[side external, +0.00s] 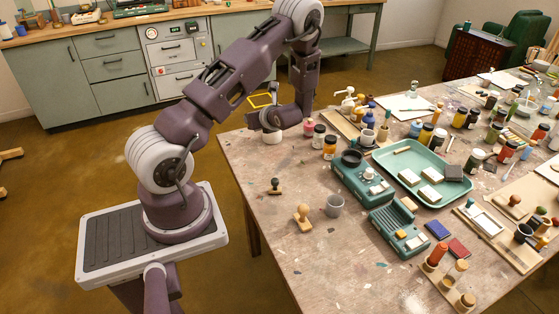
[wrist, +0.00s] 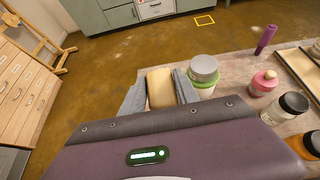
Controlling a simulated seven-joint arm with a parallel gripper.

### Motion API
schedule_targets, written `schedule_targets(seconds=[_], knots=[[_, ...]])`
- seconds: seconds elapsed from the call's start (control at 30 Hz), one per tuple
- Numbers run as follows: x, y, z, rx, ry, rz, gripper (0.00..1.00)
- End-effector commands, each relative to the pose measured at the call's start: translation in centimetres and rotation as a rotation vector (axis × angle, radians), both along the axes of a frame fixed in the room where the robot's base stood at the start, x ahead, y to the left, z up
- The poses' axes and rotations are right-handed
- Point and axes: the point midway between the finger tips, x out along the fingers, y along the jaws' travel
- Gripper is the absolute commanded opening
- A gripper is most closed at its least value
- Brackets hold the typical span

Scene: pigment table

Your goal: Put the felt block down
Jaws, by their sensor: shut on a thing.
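The felt block (wrist: 160,88) is a pale beige block with rounded edges. In the wrist view it sits between the two grey fingers of my gripper (wrist: 160,92), which are shut on it. I cannot tell whether the block touches the table. A jar with a grey lid and green band (wrist: 203,75) stands close to the right finger in the wrist view.
A pink bottle (side external: 309,128) and dark-lidded jars (side external: 319,136) stand right of my gripper. The table (side external: 260,230) is crowded further right, with a green tray (side external: 455,190) and stamps. Its front left part is mostly clear. The floor lies beyond the table edge.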

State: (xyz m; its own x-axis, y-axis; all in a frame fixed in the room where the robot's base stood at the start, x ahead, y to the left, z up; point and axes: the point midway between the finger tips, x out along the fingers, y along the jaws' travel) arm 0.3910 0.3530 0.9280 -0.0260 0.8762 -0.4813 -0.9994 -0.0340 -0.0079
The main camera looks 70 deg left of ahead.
Motion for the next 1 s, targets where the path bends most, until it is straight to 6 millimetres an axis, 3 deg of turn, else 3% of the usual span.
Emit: schedule_targets(seconds=[0.2, 0.4, 0.83, 1.0], knots=[[5.0, -4.8, -1.4, 0.001, 0.001, 0.251, 0.00], [8.6, -8.9, -3.2, 0.001, 0.008, 0.328, 0.00], [8.8, -9.3, -11.7, 0.001, 0.011, 0.336, 0.00], [8.9, -9.3, -13.4, 0.002, 0.009, 0.336, 0.00]])
